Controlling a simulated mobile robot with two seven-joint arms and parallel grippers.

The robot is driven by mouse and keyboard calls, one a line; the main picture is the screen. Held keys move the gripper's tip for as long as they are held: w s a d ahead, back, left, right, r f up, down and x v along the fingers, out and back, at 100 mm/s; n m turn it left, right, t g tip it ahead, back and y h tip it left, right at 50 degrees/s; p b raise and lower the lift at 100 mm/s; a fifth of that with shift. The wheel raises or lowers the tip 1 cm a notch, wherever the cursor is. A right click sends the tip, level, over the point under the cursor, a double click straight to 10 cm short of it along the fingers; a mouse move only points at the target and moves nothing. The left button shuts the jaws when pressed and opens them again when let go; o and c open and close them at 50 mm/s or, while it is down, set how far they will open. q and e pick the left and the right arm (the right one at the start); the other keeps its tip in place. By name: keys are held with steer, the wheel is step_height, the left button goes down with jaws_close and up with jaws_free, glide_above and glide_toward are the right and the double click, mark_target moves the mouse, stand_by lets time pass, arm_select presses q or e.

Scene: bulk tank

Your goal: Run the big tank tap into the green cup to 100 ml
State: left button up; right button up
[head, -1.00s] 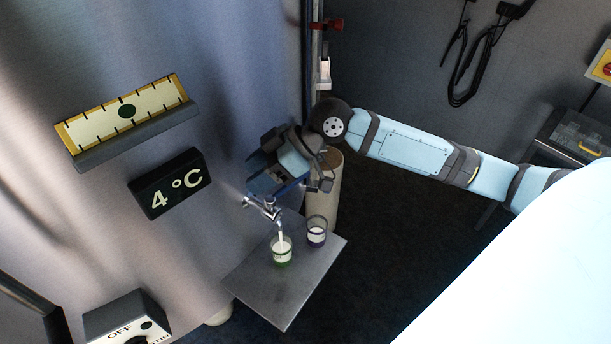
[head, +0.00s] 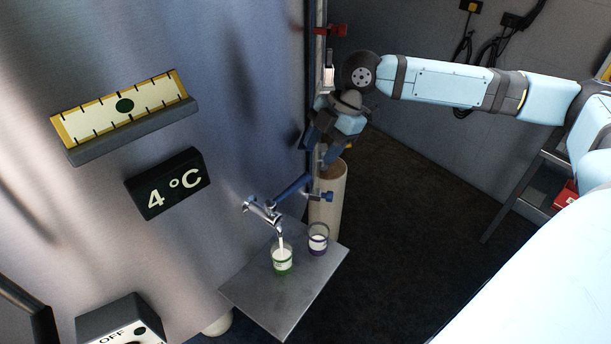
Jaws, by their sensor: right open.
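The big tank tap (head: 264,210) is a chrome tap on the tank wall, with a blue lever (head: 291,187) pointing up and right. A white stream runs from its spout into the green cup (head: 282,265). The green cup stands upright on the metal shelf (head: 265,300) and holds white liquid over a good part of its height; its markings are too small to read. My right gripper (head: 322,147) is open and empty, above and right of the lever, apart from it. My left gripper is not in view.
A purple-marked cup (head: 318,243) with some white liquid stands right of the green cup. A small blue-handled valve (head: 327,197) is in front of a tan cylinder (head: 330,225). A 4 °C display (head: 168,184) and a yellow gauge (head: 122,110) are on the tank (head: 225,90).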

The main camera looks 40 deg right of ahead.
mark_target(307, 175)
steer(key=x, duration=0.8)
steer(key=shift+a+f, duration=0.1)
steer(key=shift+f, duration=0.15)
